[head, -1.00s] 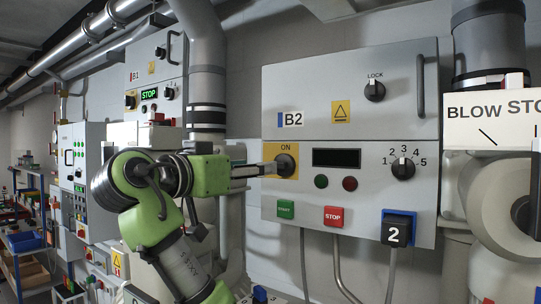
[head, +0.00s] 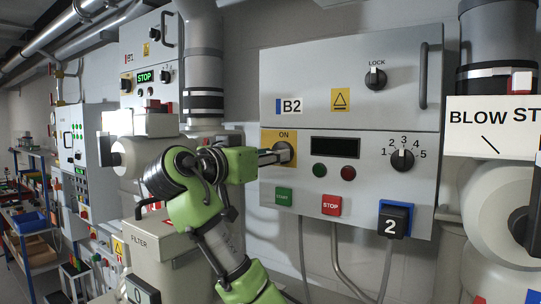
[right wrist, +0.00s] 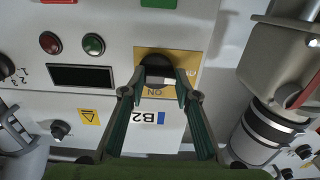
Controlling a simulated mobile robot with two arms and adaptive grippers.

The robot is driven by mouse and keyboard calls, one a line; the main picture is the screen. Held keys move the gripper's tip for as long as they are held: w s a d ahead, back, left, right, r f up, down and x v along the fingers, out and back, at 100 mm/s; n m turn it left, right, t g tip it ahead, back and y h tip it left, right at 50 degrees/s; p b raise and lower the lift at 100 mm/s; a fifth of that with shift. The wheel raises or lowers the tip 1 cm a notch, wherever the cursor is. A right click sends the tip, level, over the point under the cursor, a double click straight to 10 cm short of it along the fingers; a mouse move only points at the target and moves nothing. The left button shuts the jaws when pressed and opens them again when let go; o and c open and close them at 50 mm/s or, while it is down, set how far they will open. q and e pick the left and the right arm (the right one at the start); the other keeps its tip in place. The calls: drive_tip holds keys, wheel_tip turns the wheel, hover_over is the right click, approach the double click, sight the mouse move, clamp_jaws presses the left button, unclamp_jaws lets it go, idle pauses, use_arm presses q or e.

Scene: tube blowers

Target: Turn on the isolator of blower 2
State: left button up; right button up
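The blower 2 panel (head: 400,110), marked B2, is a grey box with a dark, blank display (head: 335,147). Its isolator knob (head: 287,153) is dark, on a yellow plate marked ON. The knob also shows in the right wrist view (right wrist: 157,66), upside down. My right gripper (head: 270,156) reaches it from the left. In the right wrist view its fingers (right wrist: 159,92) are apart, one on each side of the knob; I see no clear grip. The knob's exact angle is partly hidden. My left gripper is not in view.
Below the isolator are a green START button (head: 284,196) and a red STOP button (head: 331,205). A LOCK knob (head: 375,78) and a speed dial (head: 402,160) sit to the right. The B1 panel (head: 150,55) with a lit STOP display stands at the left. A pipe (head: 204,70) rises between the panels.

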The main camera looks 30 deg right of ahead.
drive_tip(key=shift+s+d+r+m+b, duration=0.15)
drive_tip(key=shift+m+b, duration=1.9)
drive_tip(key=shift+m, duration=2.4)
drive_tip(key=shift+s+a+r+m+b, duration=0.1)
drive_tip(key=shift+m+b, duration=1.9)
drive_tip(key=shift+m, duration=2.45)
drive_tip(key=shift+f, duration=0.1)
drive_tip(key=o, duration=1.1)
drive_tip(key=shift+s, duration=0.1)
